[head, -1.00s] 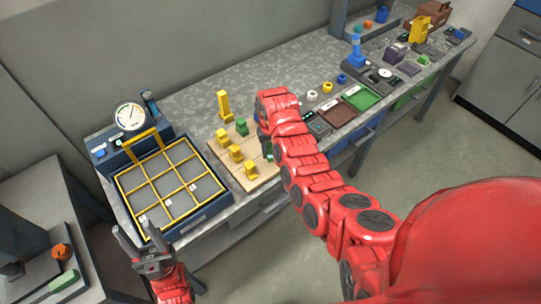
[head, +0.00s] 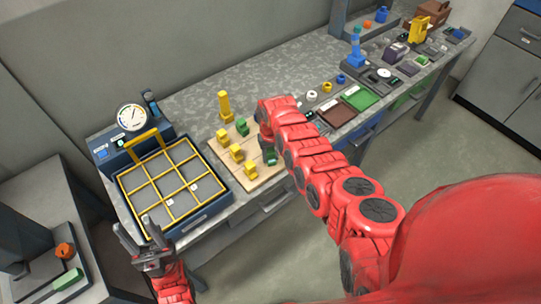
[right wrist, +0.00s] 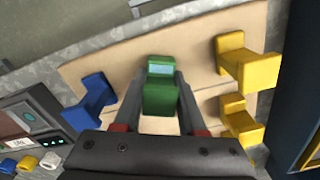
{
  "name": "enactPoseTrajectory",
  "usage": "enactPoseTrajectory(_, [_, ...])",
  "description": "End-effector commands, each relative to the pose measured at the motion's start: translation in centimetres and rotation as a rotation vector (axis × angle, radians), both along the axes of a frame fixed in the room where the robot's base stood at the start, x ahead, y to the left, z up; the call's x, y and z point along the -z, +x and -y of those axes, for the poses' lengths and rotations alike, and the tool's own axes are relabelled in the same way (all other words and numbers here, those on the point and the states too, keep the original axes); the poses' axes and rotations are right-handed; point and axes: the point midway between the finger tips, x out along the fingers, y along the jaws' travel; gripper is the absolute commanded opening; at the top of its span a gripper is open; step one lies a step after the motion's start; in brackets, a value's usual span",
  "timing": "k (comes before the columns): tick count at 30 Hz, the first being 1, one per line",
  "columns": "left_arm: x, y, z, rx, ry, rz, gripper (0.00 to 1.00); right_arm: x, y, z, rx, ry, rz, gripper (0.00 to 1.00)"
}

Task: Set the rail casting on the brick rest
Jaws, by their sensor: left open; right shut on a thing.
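My right gripper (right wrist: 158,108) is shut on a green casting (right wrist: 160,92) with a paler top face, held between its two fingers over a pale tan board (right wrist: 205,75). I take this green piece for the rail casting and the board for the brick rest, but no label shows. In the head view the green casting (head: 270,157) shows low at the board's right side; my arm hides most of the gripper. I cannot tell whether the casting touches the board. My left gripper (head: 140,240) is open and empty by the front left of the grid-topped box.
Yellow castings (head: 236,152) and another green casting (head: 242,126) stand on the board. A blue casting (right wrist: 92,100) is near its edge in the wrist view. The yellow-gridded box (head: 205,208) with a gauge (head: 130,116) stands left. Trays (head: 362,97) lie right.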

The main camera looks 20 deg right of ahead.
Motion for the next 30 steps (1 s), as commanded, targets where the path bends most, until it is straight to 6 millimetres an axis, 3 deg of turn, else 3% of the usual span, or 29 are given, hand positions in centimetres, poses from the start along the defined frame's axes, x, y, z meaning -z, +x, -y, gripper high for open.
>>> enactPoseTrajectory(3, [0.4, 0.0, 0.0, 0.0, 0.0, 0.0, 0.5, 0.4, 0.0, 0.0, -0.001, 0.0, 0.001, 0.0])
enactPoseTrajectory(4, [0.4, 0.0, 0.0, 0.0, 0.0, 0.0, 0.5, 0.4, 0.0, 0.0, -0.001, 0.0, 0.001, 0.42])
enactPoseTrajectory(9, [0.3, 0.0, 0.0, 0.0, 0.0, 0.0, 0.5, 0.3, 0.0, 0.0, -0.001, 0.0, 0.001, 0.7])
enactPoseTrajectory(22, [0.0, 0.0, 0.0, 0.0, 0.0, 0.0, 0.5, -0.4, 0.2, 0.0, -0.001, 0.0, 0.004, 0.7])
enactPoseTrajectory(30, [0.1, 0.0, 0.0, 0.0, 0.0, 0.0, 0.5, -3.1, 0.1, 0.0, 0.002, 0.002, 0.007, 0.7])
